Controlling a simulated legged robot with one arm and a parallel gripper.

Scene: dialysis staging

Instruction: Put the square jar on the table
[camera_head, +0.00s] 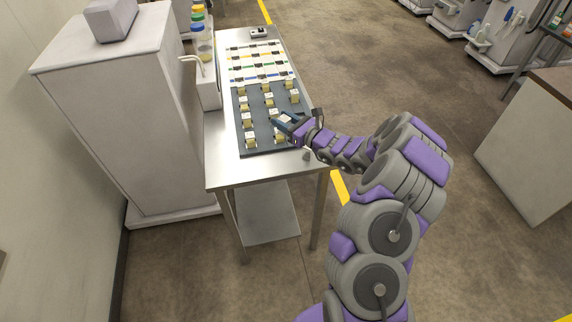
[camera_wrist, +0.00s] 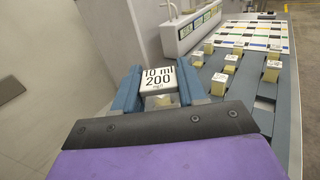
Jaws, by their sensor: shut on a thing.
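My gripper (camera_head: 284,119) is shut on a square jar (camera_wrist: 160,77) with a white top printed "10 ml 200 mg/l". In the wrist view the jar sits between the two blue fingers, and its lower part is mostly hidden. In the head view the gripper is over the right part of a dark grey rack (camera_head: 259,134) on the steel table (camera_head: 222,172). I cannot tell how high the jar is above the rack. Several similar small jars with white tops stand in the rack, one of them (camera_head: 249,134) left of the gripper.
A white sheet with coloured strips (camera_head: 240,64) lies behind the rack. A white dispenser (camera_head: 207,88) and bottles (camera_head: 203,45) line the table's left edge. Bare steel shows along the front edge. A tall white cabinet (camera_head: 125,115) stands to the left.

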